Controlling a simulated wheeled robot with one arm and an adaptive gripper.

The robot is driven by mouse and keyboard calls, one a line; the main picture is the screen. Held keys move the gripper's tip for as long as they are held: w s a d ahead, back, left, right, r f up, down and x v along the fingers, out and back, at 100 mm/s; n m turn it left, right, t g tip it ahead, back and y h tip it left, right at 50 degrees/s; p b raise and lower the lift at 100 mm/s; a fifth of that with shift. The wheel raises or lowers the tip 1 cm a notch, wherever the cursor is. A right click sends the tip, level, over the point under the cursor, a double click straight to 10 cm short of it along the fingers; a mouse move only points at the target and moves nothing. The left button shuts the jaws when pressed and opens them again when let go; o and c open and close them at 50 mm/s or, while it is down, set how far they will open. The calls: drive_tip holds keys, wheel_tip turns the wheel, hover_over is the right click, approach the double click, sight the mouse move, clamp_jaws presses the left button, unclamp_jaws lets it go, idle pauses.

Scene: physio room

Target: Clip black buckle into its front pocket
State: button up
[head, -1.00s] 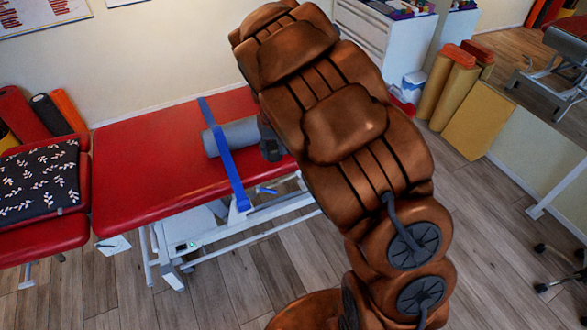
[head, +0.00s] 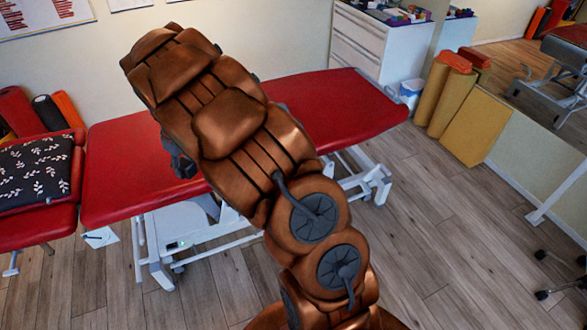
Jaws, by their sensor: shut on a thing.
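Only a small dark part of my gripper (head: 180,160) shows, at the left side of my copper-coloured arm, over the red treatment table (head: 330,105). The fingertips are hidden behind the arm. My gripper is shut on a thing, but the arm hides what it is. I cannot make out the black buckle or the front pocket in the head view. The grey roller and the blue strap are not visible now; my arm covers the part of the table where they were.
A red bench with a black leaf-patterned cloth (head: 40,170) stands at the left, with rolled mats (head: 68,108) behind it. A white drawer cabinet (head: 358,42) and upright yellow rolls (head: 450,98) stand at the back right.

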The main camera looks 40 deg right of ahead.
drive_tip(key=w+d+f+n+b, duration=0.25)
drive_tip(key=d+f+b, duration=0.35)
drive_tip(key=d, duration=0.3)
drive_tip(key=w+d+f+n+b, duration=0.2)
drive_tip(key=d+f+n+b, duration=0.2)
drive_tip(key=d+f+b, duration=0.4)
drive_tip(key=s+d+f+n+g+y+b, duration=0.15)
drive_tip(key=s+d+f+b, duration=0.3)
drive_tip(key=d, duration=0.75)
drive_tip(key=s+d+f+n+t+h+b, duration=0.1)
drive_tip(key=s+d+f+n+b, duration=0.3)
drive_tip(key=d, duration=0.8)
drive_tip(key=shift+m+g+y, duration=0.25)
drive_tip(key=shift+m, duration=0.35)
drive_tip(key=shift+w+a+f+b, duration=0.15)
drive_tip(key=shift+f+b, duration=0.25)
drive_tip(key=shift+f, duration=1.2)
drive_tip(key=shift+w+f+b, duration=0.25)
drive_tip(key=shift+f+b, duration=0.2)
drive_tip(key=shift+f, duration=1.15)
drive_tip(key=shift+w+a+f+b, duration=0.15)
drive_tip(key=shift+f+b, duration=0.25)
drive_tip(key=shift+f, duration=1.2)
drive_tip(key=o, duration=1.3)
drive_tip(key=shift+f, duration=0.1)
drive_tip(key=shift+w, duration=0.1)
